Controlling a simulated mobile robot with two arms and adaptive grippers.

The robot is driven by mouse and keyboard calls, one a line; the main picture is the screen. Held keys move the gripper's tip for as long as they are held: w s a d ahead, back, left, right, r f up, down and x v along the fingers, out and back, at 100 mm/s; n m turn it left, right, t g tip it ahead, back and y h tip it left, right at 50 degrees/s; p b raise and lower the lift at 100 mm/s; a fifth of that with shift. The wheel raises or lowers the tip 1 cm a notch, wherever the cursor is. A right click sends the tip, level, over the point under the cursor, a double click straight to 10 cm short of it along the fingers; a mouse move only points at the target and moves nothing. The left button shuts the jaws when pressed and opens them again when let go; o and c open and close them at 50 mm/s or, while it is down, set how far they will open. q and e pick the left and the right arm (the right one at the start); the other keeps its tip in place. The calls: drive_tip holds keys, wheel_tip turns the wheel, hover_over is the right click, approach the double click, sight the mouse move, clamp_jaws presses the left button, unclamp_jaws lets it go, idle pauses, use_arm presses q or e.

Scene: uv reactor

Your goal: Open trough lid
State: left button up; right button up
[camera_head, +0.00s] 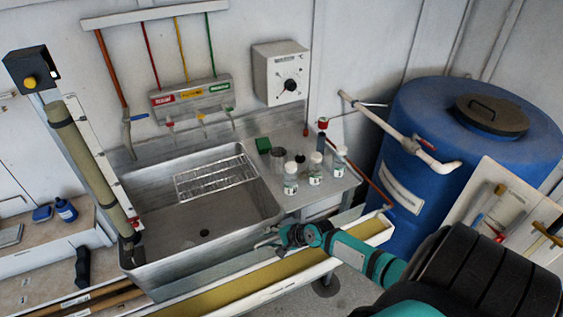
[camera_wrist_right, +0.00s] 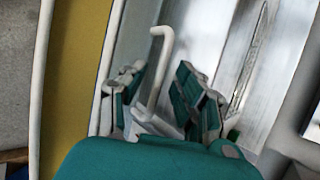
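The long white-edged trough (camera_head: 352,257) with a yellow-brown inside runs along the front of the steel sink. In the right wrist view its yellow strip (camera_wrist_right: 75,70) lies left of the fingers. A white bent-rod handle (camera_wrist_right: 157,75) stands between the two fingers of my right gripper (camera_wrist_right: 160,100). The fingers are apart, and I cannot tell whether either touches it. A grey, smooth panel lies behind the handle; whether it is the lid is unclear. In the head view my right gripper (camera_head: 266,241) is at the sink's front right corner, above the trough. My left gripper is out of view.
The steel sink (camera_head: 205,215) holds a wire rack (camera_head: 215,178). Several bottles and a green block (camera_head: 263,145) stand on the side shelf. A blue barrel (camera_head: 400,195) with a white pipe stands at right. A tilted tube (camera_head: 90,165) stands left of the sink.

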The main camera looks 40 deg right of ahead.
drive_tip(key=v, duration=1.1)
drive_tip(key=shift+a, duration=0.15)
drive_tip(key=shift+w, duration=0.15)
drive_tip(key=s+f+n+g+h+b, duration=0.2)
drive_tip(key=s+f+n, duration=0.45)
drive_tip(key=f, duration=0.85)
drive_tip(key=s+f+n+g+h+b, duration=0.1)
drive_tip(key=s+f+n+g+b, duration=0.15)
drive_tip(key=s+f, duration=0.9)
drive_tip(key=s+a+f+n+g+b, duration=0.3)
drive_tip(key=s+a+f+n, duration=1)
drive_tip(key=s+a+f, duration=0.2)
wheel_tip(320, 180, down, 2)
drive_tip(key=shift+s+f, duration=0.25)
drive_tip(key=shift+s, duration=0.55)
